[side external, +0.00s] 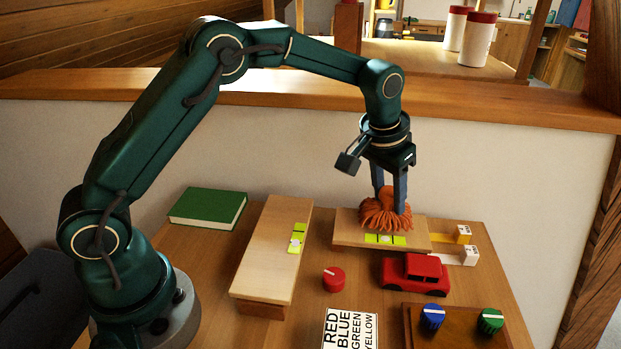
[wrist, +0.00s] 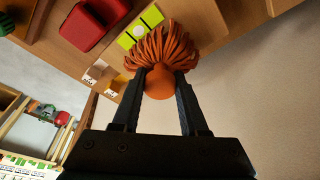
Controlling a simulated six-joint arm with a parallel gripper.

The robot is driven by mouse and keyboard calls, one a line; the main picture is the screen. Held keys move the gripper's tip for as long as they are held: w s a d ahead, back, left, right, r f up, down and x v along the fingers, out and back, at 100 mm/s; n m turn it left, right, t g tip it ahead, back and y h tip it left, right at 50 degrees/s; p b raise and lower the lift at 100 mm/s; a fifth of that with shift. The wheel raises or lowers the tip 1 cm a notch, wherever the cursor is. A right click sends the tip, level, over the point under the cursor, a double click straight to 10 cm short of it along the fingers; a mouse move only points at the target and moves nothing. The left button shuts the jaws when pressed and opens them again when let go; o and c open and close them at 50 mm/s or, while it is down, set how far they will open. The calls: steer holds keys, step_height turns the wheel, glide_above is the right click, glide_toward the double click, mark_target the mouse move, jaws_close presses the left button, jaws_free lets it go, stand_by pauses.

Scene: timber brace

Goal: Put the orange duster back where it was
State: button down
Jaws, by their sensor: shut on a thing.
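The orange duster (side external: 384,213) has a shaggy mop head and hangs bristles down at the right board (side external: 350,236). My gripper (side external: 390,190) points down and is shut on it from above. In the wrist view the duster's round orange top (wrist: 160,82) sits between the two fingers of my gripper (wrist: 161,88), with the strands spread beyond it. The bristles overlap the board in the side view. I cannot tell whether they touch it.
A tilted wooden board (side external: 268,250) stands to the left, with a green book (side external: 208,207) behind it. A red knob (side external: 333,279), a red toy car (side external: 414,274), a word card (side external: 350,330) and a panel with blue (side external: 432,317) and green (side external: 490,320) knobs lie in front. A wall rises behind.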

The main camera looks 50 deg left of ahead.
mark_target(373, 216)
steer(key=shift+f, duration=0.4)
steer(key=shift+f, duration=0.1)
steer(key=shift+c, duration=2.2)
jaws_free()
steer(key=v, duration=1.2)
steer(key=s+a+r+t, duration=0.1)
steer(key=s+a+r, duration=0.2)
steer(key=s, duration=0.8)
steer(key=s+f+t, duration=0.1)
steer(key=s+f, duration=0.4)
steer(key=s, duration=0.5)
steer(key=shift+a+f, duration=0.2)
steer(key=shift+a, duration=0.15)
